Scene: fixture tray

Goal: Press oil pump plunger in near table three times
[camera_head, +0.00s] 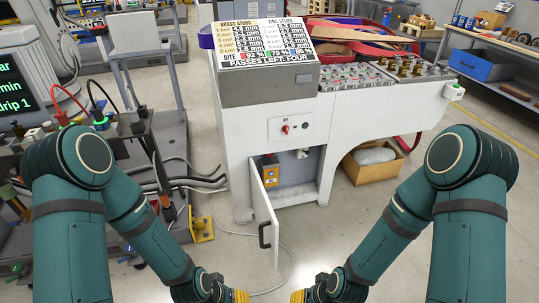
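The white machine table (240,150) stands in the middle, with a sign on its top panel. Its lower cabinet is open, and the door (264,225) with a dark handle hangs out toward me. Inside are an orange-and-grey unit (270,172) and a blue-grey box (297,172). I cannot make out for certain which part is the oil pump plunger. My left gripper (240,296) and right gripper (298,296) show only as yellow ends at the bottom edge, close together, apart from the table. Their fingers are mostly cut off.
A fixture tray (352,84) with several brass pieces tops the table's right side. A red knob (285,129) is on the front panel. A cardboard box (372,170) sits under the right end. Cables and a yellow bracket (202,224) lie on the floor at left.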

